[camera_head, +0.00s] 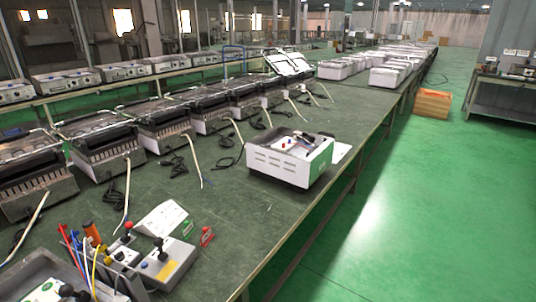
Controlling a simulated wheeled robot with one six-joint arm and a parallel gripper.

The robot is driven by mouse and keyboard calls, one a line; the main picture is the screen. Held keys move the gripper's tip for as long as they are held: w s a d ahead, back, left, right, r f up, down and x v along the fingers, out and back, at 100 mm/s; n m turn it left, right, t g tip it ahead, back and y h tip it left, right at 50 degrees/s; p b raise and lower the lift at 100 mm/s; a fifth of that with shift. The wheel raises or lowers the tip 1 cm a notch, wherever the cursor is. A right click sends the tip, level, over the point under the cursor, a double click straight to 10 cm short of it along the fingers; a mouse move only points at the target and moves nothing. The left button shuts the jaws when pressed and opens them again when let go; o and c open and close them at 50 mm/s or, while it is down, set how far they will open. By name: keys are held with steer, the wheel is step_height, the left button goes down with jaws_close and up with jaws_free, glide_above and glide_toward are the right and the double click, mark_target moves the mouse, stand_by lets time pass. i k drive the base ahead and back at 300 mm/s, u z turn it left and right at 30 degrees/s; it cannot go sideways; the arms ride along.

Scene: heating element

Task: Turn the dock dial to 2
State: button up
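A grey control box (178,265) sits on the near left of the long green table. It has a yellow label, a small blue button and a black knob (159,245) on top. A smaller box (122,252) with a red-topped knob stands just left of it. I cannot tell for sure which of these is the dock dial, and no dial number is readable. A white and green housing (292,157) with an open top stands further along the table. My gripper is not in view.
Coloured cables and a grey tray (42,268) crowd the near left corner. Several heater units (105,142) with loose cords line the left side. A wooden crate (433,103) stands on the open floor.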

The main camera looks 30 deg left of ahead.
mark_target(119, 256)
steer(key=i, duration=0.45)
steer(key=u, duration=0.7)
steer(key=i, duration=0.7)
steer(key=u, duration=2)
